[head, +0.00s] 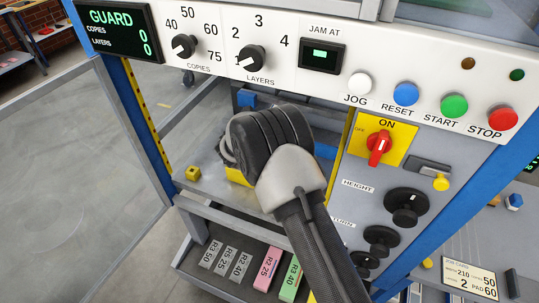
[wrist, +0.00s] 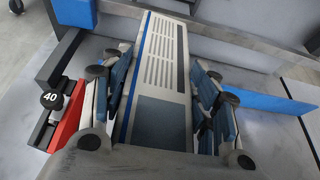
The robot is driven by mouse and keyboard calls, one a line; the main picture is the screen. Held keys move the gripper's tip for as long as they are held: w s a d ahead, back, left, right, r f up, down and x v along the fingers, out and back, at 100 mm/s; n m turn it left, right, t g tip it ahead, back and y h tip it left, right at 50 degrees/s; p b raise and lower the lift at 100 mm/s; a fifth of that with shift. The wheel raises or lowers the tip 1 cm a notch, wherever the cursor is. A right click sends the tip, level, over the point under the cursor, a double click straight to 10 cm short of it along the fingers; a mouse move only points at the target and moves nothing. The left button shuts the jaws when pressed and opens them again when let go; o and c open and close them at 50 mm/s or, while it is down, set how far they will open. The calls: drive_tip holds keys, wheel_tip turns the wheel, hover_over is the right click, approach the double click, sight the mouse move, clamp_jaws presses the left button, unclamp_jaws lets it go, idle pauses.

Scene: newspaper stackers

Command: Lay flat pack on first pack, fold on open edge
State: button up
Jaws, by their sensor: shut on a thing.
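In the wrist view a folded newspaper pack (wrist: 160,65), white with grey text lines, a dark picture block and a blue stripe along its left edge, lies lengthwise between the fingers of my gripper (wrist: 158,75). The fingers are closed against its two long sides. I cannot tell whether the pack rests on something or hangs just above it. No separate first pack can be made out; anything under the held pack is hidden. In the head view my wrist reaches into the stacker bay and hides the fingers and the pack.
Blue guide walls (wrist: 282,100) and a red block with a black knob marked 40 (wrist: 70,115) flank the pack. In the head view the control panel (head: 330,60) spans the top, and a blue post (head: 140,115) stands left of the bay. A label shelf (head: 222,268) lies below.

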wheel_tip(320, 180, down, 13)
drive_tip(key=b, duration=0.3)
drive_tip(key=shift+w, duration=0.1)
drive_tip(key=shift+r, duration=0.1)
drive_tip(key=shift+d, duration=0.1)
drive_tip(key=shift+b, duration=0.35)
drive_tip(key=shift+f+b, duration=0.4)
drive_tip(key=shift+f, duration=0.05)
drive_tip(key=shift+f, duration=0.1)
drive_tip(key=o, duration=1.5)
